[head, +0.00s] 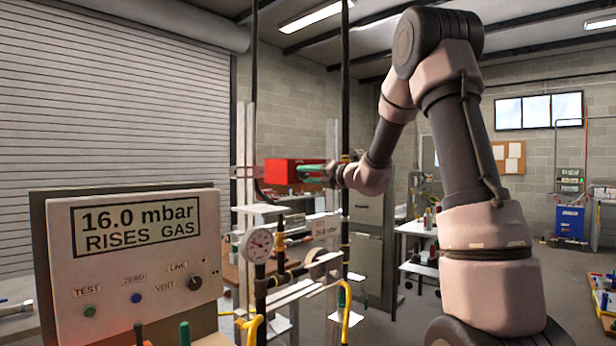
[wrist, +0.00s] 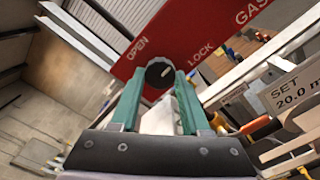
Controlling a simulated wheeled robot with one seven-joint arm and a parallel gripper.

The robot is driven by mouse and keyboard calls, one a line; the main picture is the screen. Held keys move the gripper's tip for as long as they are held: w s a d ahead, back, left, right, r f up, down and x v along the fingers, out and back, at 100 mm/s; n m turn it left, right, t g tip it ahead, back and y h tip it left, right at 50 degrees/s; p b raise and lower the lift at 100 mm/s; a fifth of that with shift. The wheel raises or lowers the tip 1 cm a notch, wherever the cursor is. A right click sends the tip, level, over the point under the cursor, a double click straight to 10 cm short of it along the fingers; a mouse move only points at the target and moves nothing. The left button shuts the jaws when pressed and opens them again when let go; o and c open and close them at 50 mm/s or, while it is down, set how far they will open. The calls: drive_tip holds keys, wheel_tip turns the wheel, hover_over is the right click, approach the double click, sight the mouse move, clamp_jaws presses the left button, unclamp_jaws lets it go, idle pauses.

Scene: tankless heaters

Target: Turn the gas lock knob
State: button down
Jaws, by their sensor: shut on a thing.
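The gas lock knob (wrist: 160,71) is a dark round knob with a short pale mark, on a red panel (wrist: 188,28) lettered OPEN, LOCK and GAS. In the wrist view OPEN is to the upper left of the knob and LOCK to its right. My gripper (wrist: 160,80) has teal fingers, one on each side of the knob, and is shut on it. In the head view my gripper (head: 306,172) reaches from the right to the red panel (head: 284,166). The knob cannot be made out there.
A gauge panel (head: 137,255) reading "16.0 mbar RISES GAS" stands at the front left. A round dial (head: 258,245), pipes and a white frame stand below the red panel. A vertical dark pipe (head: 345,100) runs close to my gripper.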

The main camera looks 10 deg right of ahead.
drive_tip(key=shift+c, duration=1.9)
unclamp_jaws()
drive_tip(key=v, duration=1.1)
drive_tip(key=shift+a, duration=0.1)
drive_tip(key=s+a+f+n+g, duration=0.1)
drive_tip(key=s+a+n+g, duration=0.35)
drive_tip(key=s+n, duration=0.45)
drive_tip(key=s+a+f+n+g, duration=0.1)
drive_tip(key=s+a+n+g, duration=0.2)
drive_tip(key=s+a+n, duration=0.35)
drive_tip(key=s+d+f+n+h, duration=0.1)
drive_tip(key=s+d+n+h, duration=0.3)
drive_tip(key=s+n, duration=0.3)
drive_tip(key=s+d+f+n+h, duration=0.2)
drive_tip(key=s+d+n+h, duration=0.2)
drive_tip(key=s+n, duration=0.4)
drive_tip(key=d+n, duration=0.1)
drive_tip(key=n, duration=0.3)
drive_tip(key=shift+d+f, duration=0.15)
drive_tip(key=shift+f, duration=0.2)
